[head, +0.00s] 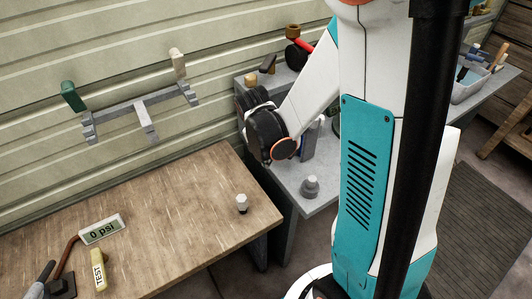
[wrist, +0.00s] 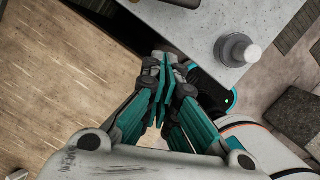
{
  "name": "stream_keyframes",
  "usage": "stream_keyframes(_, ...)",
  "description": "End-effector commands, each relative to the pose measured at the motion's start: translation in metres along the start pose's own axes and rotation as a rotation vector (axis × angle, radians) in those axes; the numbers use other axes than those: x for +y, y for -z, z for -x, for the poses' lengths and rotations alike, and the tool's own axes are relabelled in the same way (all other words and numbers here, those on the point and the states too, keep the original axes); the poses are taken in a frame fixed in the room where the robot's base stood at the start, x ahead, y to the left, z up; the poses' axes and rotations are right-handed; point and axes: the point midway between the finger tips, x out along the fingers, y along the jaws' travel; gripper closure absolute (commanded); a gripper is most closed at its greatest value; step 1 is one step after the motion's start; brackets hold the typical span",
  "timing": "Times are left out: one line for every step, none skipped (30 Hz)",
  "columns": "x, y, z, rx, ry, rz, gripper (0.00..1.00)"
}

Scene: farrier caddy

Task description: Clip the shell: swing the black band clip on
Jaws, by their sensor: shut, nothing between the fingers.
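I cannot make out a black band clip or a shell for certain in either view. A small grey piece with a round top (head: 310,187) stands on the grey bench; it also shows in the wrist view (wrist: 237,48). A small white-capped piece (head: 242,203) stands near the right edge of the wooden table. My gripper (wrist: 163,72) shows in the wrist view with its teal fingers together and empty. A pale grey piece (wrist: 150,64) shows just past the fingertips, partly hidden by them; I cannot tell if they touch. In the head view my arm hides the fingers.
The wooden table (head: 170,190) carries a "0 psi" display (head: 102,229), a yellow "TEST" tag (head: 98,268) and a dark-handled lever (head: 60,285). A grey wall rack (head: 145,108) has green and beige handles. A tub of tools (head: 474,85) stands far right. The table's middle is clear.

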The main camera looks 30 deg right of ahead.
Motion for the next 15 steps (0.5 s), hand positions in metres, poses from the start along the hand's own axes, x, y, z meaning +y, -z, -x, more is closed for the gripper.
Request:
stream_keyframes(0.0,0.001,-0.015,0.0,0.0,-0.002,1.0)
stream_keyframes(0.001,0.001,-0.02,0.0,0.0,-0.002,1.0)
stream_keyframes(0.001,0.001,-0.028,0.0,0.0,-0.002,1.0)
stream_keyframes(0.0,0.001,-0.034,0.0,0.0,-0.002,1.0)
stream_keyframes(0.001,0.001,-0.04,0.0,0.0,-0.002,1.0)
stream_keyframes(0.001,0.001,-0.048,0.0,0.0,-0.002,1.0)
stream_keyframes(0.0,0.001,-0.053,0.0,0.0,-0.002,1.0)
stream_keyframes(0.001,0.001,-0.058,0.0,0.0,-0.002,1.0)
stream_keyframes(0.0,-0.007,-0.058,0.0,0.0,-0.005,1.0)
stream_keyframes(0.0,-0.012,-0.058,0.0,0.0,-0.005,1.0)
stream_keyframes(0.0,-0.017,-0.058,0.0,0.0,-0.005,1.0)
stream_keyframes(-0.001,-0.022,-0.059,0.0,0.001,-0.005,1.0)
stream_keyframes(0.0,-0.025,-0.06,0.0,0.001,-0.004,1.0)
stream_keyframes(0.0,-0.028,-0.06,0.0,0.0,-0.004,1.0)
stream_keyframes(0.0,-0.031,-0.061,0.0,0.0,-0.004,1.0)
